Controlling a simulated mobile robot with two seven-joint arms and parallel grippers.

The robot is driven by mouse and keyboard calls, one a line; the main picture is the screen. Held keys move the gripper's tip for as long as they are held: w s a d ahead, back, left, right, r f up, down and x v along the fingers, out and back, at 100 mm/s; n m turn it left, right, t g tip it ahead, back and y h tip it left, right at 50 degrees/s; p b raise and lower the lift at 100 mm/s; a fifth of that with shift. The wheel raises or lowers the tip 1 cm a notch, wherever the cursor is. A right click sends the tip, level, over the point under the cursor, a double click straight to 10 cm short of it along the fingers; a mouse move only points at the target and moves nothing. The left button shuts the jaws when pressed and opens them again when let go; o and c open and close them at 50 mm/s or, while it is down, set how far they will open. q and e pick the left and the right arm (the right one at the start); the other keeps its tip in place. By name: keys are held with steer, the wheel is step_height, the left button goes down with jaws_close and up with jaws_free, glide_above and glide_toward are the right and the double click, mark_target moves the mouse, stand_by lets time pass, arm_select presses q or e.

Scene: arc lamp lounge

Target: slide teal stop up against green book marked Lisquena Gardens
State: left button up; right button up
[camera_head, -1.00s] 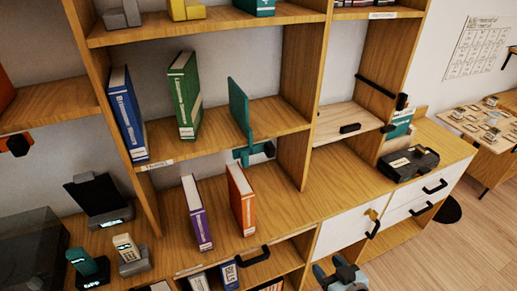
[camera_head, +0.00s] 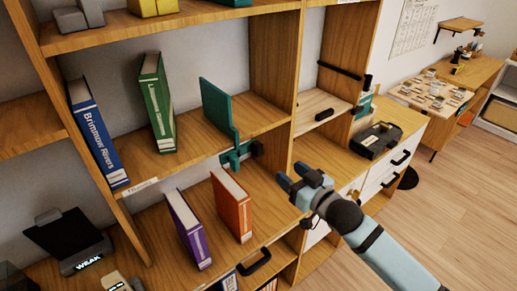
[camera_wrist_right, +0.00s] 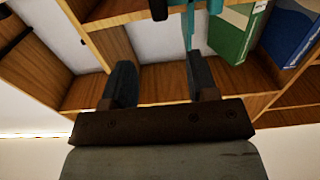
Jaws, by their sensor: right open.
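The teal stop (camera_head: 218,112) stands upright on the middle shelf, with a clamp-like part at the shelf's front edge. In the right wrist view the green book (camera_wrist_right: 232,32) and part of the teal stop (camera_wrist_right: 188,28) show at the top. My right gripper (camera_head: 304,178) is in front of the shelves, right of and below the stop, not touching it. Its fingers (camera_wrist_right: 157,85) are apart and empty. My left gripper is not visible.
A blue book (camera_head: 97,132) leans at the shelf's left end. Below stand a purple book (camera_head: 188,229) and an orange book (camera_head: 231,205). An upright divider (camera_head: 275,60) rises right of the stop. A black device (camera_head: 376,140) sits on the right cabinet.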

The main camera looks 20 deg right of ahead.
mark_target(261, 149)
steer(key=p+x, duration=0.1)
steer(key=x, duration=1)
steer(key=shift+w+p, duration=0.15)
steer(key=shift+p, duration=0.2)
steer(key=shift+w+a, duration=0.25)
steer(key=shift+w, duration=0.3)
jaws_close()
